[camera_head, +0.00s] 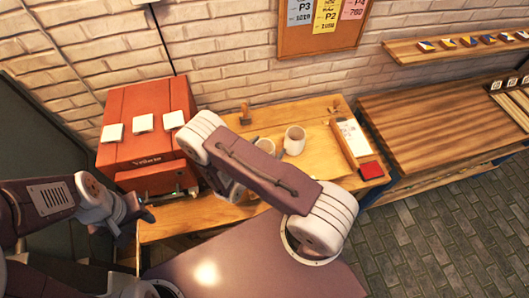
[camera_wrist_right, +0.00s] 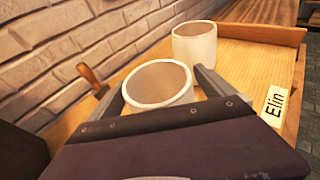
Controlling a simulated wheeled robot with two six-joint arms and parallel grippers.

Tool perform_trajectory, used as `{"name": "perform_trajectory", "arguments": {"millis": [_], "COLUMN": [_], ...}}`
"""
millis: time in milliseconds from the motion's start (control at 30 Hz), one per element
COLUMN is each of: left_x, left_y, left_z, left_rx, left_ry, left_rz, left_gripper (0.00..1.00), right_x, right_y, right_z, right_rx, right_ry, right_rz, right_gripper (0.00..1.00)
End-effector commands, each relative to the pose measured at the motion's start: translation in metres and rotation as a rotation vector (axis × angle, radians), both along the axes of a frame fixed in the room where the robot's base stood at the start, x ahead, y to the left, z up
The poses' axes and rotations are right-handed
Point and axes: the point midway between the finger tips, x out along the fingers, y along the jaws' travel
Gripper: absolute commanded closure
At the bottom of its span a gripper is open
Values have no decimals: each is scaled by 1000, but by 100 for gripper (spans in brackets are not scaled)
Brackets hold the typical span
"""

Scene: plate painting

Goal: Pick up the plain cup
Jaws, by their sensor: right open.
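Two cream-white cups stand on the wooden table. In the right wrist view, the nearer cup (camera_wrist_right: 158,84) sits between the fingers of my right gripper (camera_wrist_right: 160,80), which is open; I cannot tell if they touch it. The farther cup (camera_wrist_right: 194,46) stands just behind it to the right. I see no marking on either cup. In the head view, one cup (camera_head: 294,140) is clear and the other (camera_head: 265,144) is partly hidden by my right arm, which also hides the right gripper. My left gripper (camera_head: 142,208) is low at the left, its fingers unclear.
A red-orange box-shaped machine (camera_head: 140,125) with white cards stands left of the cups. A wooden-handled tool (camera_head: 245,114) is by the brick wall. A red square (camera_head: 371,170) is at the table's right edge.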

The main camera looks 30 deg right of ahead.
Motion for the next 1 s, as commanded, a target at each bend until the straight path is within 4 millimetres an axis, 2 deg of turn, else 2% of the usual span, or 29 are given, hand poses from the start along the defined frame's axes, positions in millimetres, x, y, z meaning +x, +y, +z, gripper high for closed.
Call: {"name": "perform_trajectory", "arguments": {"millis": [67,267,367,500,567,833,1000], "left_x": [0,0,0,0,0,0,0], "left_y": [0,0,0,0,0,0,0], "left_z": [3,1,1,1,1,5,24], "left_rx": [0,0,0,0,0,0,0], "left_ry": [1,1,1,1,1,1,1], "left_rz": [0,0,0,0,0,0,0], "left_gripper": [61,61,61,61,61,61,61], "right_x": [3,4,4,4,4,4,4], "right_y": [-6,-6,-6,-6,-6,-6,-6], "right_z": [-2,-3,-3,-3,-3,1,25], "right_rx": [0,0,0,0,0,-1,-1], "right_ry": [1,0,0,0,0,-1,-1], "right_rz": [-2,1,1,1,1,1,1], "right_gripper": [6,6,31,70,85,85,85]}}
